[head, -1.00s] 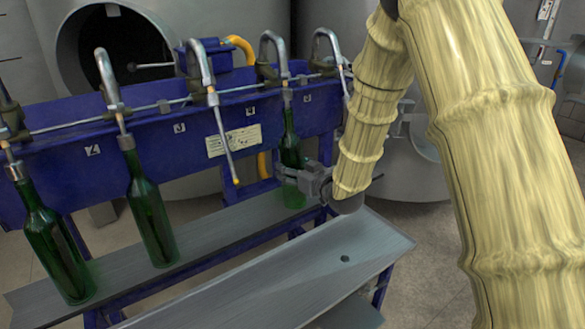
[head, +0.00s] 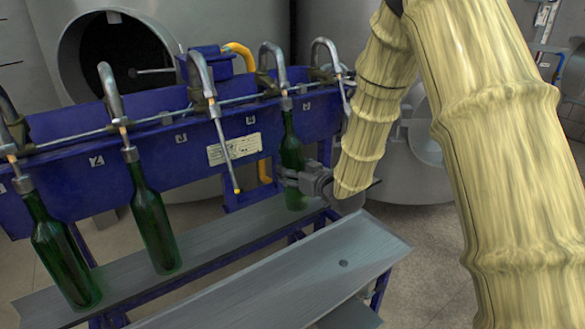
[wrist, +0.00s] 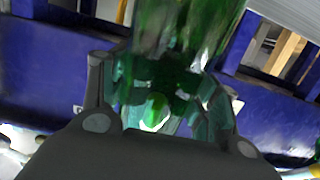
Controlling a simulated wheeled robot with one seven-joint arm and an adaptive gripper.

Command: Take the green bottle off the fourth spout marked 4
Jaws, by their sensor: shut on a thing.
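The green bottle (head: 291,153) hangs below the fourth spout (head: 284,72), by the label 4. Its neck is still at the spout's tip, and it looks nearly upright. My gripper (head: 296,180) is shut on its lower body, coming from the right. The bottle's base is just above or on the grey ledge; I cannot tell which. In the wrist view the bottle (wrist: 180,35) shows as blurred green glass between my gripper's fingers (wrist: 160,105).
Two more green bottles hang at spouts on the left (head: 153,225) (head: 62,255). An empty spout (head: 222,140) with a yellow tip hangs left of the held bottle. Another empty spout (head: 328,55) is on the right. A grey slanted shelf (head: 290,275) in front is bare.

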